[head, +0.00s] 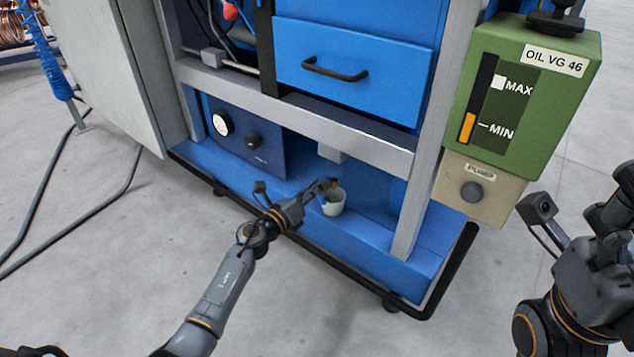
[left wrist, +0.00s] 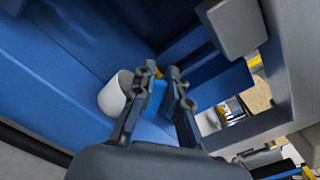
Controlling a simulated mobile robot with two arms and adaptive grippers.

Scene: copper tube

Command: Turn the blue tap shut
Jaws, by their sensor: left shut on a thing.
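The blue tap (head: 322,199) is low in the machine's open bay, at the front, and is mostly hidden by my left gripper. In the left wrist view, its bright blue handle (left wrist: 156,98) shows between the two fingers. My left gripper (head: 321,187) is shut on this handle; it also shows in the left wrist view (left wrist: 160,88). A white cup (head: 336,204) stands right beside the tap, and it also shows in the left wrist view (left wrist: 115,94). My right gripper (head: 612,208) is at the right edge, away from the tap; its fingers are unclear.
A grey frame bar (head: 300,118) runs above the bay, below a blue drawer (head: 352,58).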

